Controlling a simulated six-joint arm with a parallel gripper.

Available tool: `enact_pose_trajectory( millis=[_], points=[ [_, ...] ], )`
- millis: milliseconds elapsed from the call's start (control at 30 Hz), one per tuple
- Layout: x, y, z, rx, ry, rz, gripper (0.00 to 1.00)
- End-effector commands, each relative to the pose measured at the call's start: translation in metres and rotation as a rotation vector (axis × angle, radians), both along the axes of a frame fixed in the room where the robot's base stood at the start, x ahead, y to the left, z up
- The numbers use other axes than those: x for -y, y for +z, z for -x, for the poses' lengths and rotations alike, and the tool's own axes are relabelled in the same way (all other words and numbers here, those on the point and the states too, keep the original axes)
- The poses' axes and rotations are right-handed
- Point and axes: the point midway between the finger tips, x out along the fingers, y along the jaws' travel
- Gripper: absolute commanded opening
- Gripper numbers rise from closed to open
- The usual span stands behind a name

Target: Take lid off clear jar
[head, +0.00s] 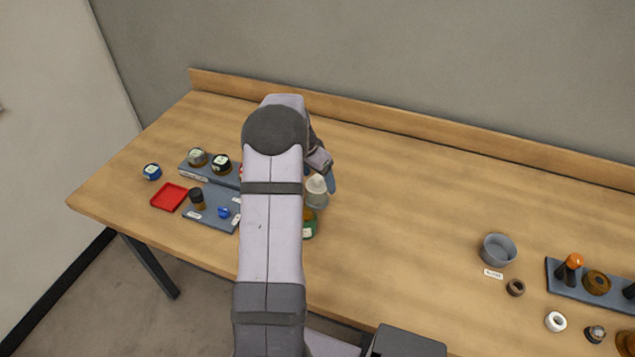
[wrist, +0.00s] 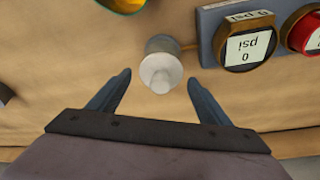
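The clear jar (head: 317,196) stands on the table beside my arm in the head view, with a pale whitish lid (head: 317,183) on it. In the wrist view what looks like the same jar (wrist: 160,46) is seen from above, its pale lid (wrist: 161,73) toward me. My gripper (wrist: 158,82) is open, one finger on each side of the lid, with gaps showing; its height relative to the lid is hard to tell. In the head view my gripper (head: 329,174) is partly hidden by my arm, close to the jar.
A green container (head: 309,226) stands close in front of the jar. A gauge reading 0 psi (wrist: 246,46) and a red one (wrist: 312,32) sit right of it in the wrist view. A red tray (head: 169,196) lies left; a grey bowl (head: 497,249) stands right. The table's middle right is clear.

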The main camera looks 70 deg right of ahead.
Motion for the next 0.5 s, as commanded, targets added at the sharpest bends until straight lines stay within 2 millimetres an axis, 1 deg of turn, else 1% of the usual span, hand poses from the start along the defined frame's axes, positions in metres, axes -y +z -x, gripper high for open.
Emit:
enact_pose_trajectory(
  millis=[33, 133, 167, 500],
  points=[
    [-0.0001, 0.0002, 0.0000, 0.000, 0.000, 0.000, 0.58],
    [-0.0001, 0.0003, 0.0000, 0.000, 0.000, 0.000, 0.34],
    [0.0000, 0.0003, -0.0001, 0.000, 0.000, 0.000, 0.32],
    [0.0000, 0.0011, -0.0001, 0.000, 0.000, 0.000, 0.32]
  ],
)
